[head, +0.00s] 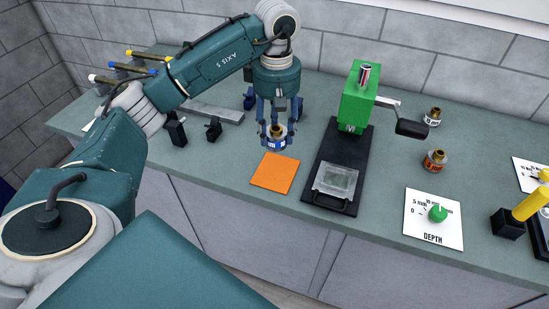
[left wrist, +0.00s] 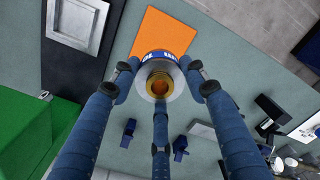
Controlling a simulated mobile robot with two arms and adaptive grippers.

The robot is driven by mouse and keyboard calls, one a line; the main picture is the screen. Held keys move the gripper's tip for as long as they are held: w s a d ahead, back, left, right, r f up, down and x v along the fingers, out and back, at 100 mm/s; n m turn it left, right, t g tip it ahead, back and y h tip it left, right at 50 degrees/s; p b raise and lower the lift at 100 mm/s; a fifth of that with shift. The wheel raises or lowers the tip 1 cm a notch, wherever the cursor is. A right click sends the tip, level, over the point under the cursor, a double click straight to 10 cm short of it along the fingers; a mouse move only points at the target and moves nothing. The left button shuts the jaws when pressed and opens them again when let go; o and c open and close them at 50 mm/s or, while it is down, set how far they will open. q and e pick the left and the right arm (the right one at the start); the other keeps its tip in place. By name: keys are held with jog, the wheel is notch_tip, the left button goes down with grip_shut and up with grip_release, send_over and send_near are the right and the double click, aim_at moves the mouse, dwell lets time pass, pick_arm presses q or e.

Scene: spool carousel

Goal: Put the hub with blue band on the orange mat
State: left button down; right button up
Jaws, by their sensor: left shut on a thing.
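The hub with the blue band (head: 275,142) is held in my left gripper (head: 273,136), just behind the back edge of the orange mat (head: 274,177). In the left wrist view the hub (left wrist: 158,72) sits between the fingers (left wrist: 160,85), with its brass core facing the camera and the blue band at its far rim. The orange mat (left wrist: 163,32) lies beyond the hub there, partly covered by it. The hub appears upright; I cannot tell its exact height above the counter. My right gripper is not in view.
The green press (head: 358,100) on its black base stands just right of the mat. An orange-banded hub (head: 434,160) and another hub (head: 432,117) stand farther right, near a depth dial card (head: 433,219). Black blocks (head: 176,130) stand at the left.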

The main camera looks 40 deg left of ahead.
pick_arm(q)
notch_tip(320, 180, down, 6)
jog(key=shift+f+p, duration=0.2)
jog(key=shift+p, duration=0.5)
notch_tip(320, 180, down, 4)
jog(key=shift+f+p, duration=0.15)
jog(key=shift+p, duration=0.45)
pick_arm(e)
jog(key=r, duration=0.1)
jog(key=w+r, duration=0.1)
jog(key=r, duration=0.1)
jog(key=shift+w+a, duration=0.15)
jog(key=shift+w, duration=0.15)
pick_arm(q)
jog(key=shift+f, duration=0.2)
jog(key=c, duration=0.9)
grip_release()
jog(key=shift+c, duration=0.2)
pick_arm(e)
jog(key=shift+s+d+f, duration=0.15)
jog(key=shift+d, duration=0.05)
pick_arm(q)
jog(key=shift+r, duration=0.1)
